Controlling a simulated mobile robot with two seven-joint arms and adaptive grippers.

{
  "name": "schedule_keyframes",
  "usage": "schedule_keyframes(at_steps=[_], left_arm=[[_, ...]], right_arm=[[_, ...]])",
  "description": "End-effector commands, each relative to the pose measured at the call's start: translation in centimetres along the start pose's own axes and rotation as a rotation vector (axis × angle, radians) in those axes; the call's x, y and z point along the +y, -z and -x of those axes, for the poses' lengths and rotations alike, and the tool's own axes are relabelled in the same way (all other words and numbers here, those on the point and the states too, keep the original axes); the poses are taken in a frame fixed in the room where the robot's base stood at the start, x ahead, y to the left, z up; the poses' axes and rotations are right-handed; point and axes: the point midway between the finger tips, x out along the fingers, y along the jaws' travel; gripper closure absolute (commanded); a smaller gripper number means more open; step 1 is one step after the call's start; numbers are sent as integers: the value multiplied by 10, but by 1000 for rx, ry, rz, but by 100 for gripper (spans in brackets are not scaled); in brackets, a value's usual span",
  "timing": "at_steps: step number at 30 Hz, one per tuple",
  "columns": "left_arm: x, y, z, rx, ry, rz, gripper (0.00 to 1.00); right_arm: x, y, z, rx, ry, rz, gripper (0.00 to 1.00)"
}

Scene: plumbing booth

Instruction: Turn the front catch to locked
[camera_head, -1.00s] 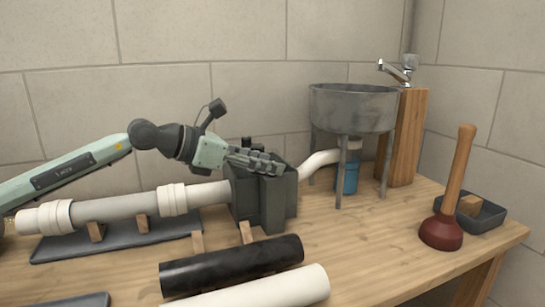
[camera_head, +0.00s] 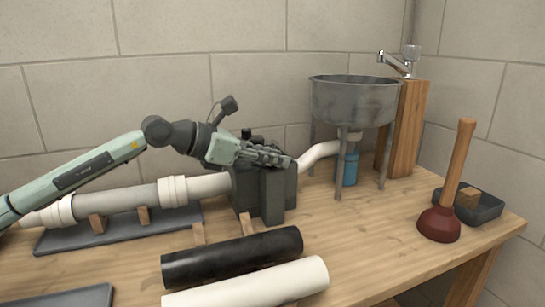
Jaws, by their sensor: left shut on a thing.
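A dark grey block-shaped housing (camera_head: 272,198) stands on the wooden bench at the right end of a white pipe (camera_head: 205,185). My left gripper (camera_head: 282,159) reaches in from the left over the top of this housing. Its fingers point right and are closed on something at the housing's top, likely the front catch. The fingers hide that part, so I cannot make out the catch or which way it is turned. A small black knob (camera_head: 246,134) shows behind the fingers. My right gripper is not in view.
A black pipe (camera_head: 230,259) and a white pipe (camera_head: 250,285) lie in front of the housing. A metal basin (camera_head: 352,103) on legs stands behind right, with a tap (camera_head: 396,63) on a wooden post. A plunger (camera_head: 440,222) and a dark tray (camera_head: 486,210) are at the right.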

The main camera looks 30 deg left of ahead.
Motion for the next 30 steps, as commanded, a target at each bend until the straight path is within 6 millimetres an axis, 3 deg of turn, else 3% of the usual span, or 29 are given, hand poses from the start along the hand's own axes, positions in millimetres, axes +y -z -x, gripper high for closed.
schedule_keyframes(at_steps=[11,24,30], left_arm=[[1,-1,0,-2,78,-28,100],[1,-4,0,-7,418,-168,100],[0,-4,0,-7,582,-238,100]], right_arm=[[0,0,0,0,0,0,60],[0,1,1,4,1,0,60],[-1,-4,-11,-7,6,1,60]])
